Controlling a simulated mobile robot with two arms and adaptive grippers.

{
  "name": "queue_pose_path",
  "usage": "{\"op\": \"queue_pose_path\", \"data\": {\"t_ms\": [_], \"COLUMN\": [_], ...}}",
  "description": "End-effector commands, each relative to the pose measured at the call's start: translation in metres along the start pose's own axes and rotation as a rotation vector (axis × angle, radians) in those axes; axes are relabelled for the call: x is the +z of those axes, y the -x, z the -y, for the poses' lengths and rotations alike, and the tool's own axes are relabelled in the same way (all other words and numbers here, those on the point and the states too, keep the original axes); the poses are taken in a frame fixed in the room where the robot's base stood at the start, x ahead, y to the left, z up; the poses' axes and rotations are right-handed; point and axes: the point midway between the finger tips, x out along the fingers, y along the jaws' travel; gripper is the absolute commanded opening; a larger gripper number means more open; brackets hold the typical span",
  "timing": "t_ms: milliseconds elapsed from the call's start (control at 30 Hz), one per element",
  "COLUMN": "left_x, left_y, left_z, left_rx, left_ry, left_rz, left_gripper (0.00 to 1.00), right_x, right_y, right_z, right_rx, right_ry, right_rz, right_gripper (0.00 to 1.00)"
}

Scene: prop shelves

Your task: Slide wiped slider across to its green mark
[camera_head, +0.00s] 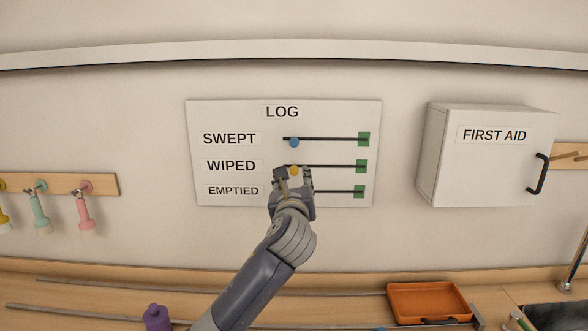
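The white LOG board (230,118) hangs on the wall with three slider rows. In the WIPED row, a yellow slider knob (294,170) sits near the left end of its dark track (333,167). The green mark (361,166) is at that track's right end. My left gripper (293,173) is in front of the board, its fingers apart on either side of the yellow knob. I see no clear contact between fingers and knob. The gripper hides the left part of the EMPTIED row and its knob. My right gripper is out of view.
The blue SWEPT knob (294,142) is just above my gripper, near its track's left end. A FIRST AID cabinet (480,150) is to the right. Below are an orange tray (391,303) and a purple bottle (156,317). The wall along the tracks' right is clear.

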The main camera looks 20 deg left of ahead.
Motion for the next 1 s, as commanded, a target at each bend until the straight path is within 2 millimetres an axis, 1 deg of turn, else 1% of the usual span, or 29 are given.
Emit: {"op": "queue_pose_path", "data": {"t_ms": [33, 100, 200, 333, 500, 800, 833, 1000], "left_x": [0.002, 0.002, 0.002, 0.001, 0.0, -0.001, -0.001, -0.001], "left_y": [-0.01, -0.022, -0.037, -0.051, -0.06, -0.062, -0.062, -0.062], "left_z": [0.0, 0.0, 0.0, 0.0, 0.0, 0.0, 0.0, 0.0], "left_rx": [0.003, 0.002, 0.001, 0.001, 0.001, 0.0, 0.0, 0.0], "left_ry": [0.001, 0.001, 0.002, 0.003, 0.002, 0.003, 0.003, 0.003], "left_rz": [-0.002, -0.003, -0.003, -0.002, -0.001, -0.001, -0.001, -0.001], "left_gripper": [0.4, 0.4, 0.4, 0.4, 0.4, 0.4, 0.37, 0.0], "right_x": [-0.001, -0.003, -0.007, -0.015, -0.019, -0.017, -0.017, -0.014], "right_y": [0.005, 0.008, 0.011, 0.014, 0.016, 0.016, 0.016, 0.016], "right_z": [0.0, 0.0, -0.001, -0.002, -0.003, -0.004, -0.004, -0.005], "right_rx": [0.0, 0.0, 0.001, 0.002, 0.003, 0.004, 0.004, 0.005], "right_ry": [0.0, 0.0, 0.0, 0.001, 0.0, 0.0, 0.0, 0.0], "right_rz": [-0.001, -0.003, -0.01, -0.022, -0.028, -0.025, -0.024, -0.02], "right_gripper": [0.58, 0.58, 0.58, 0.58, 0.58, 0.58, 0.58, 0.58]}}
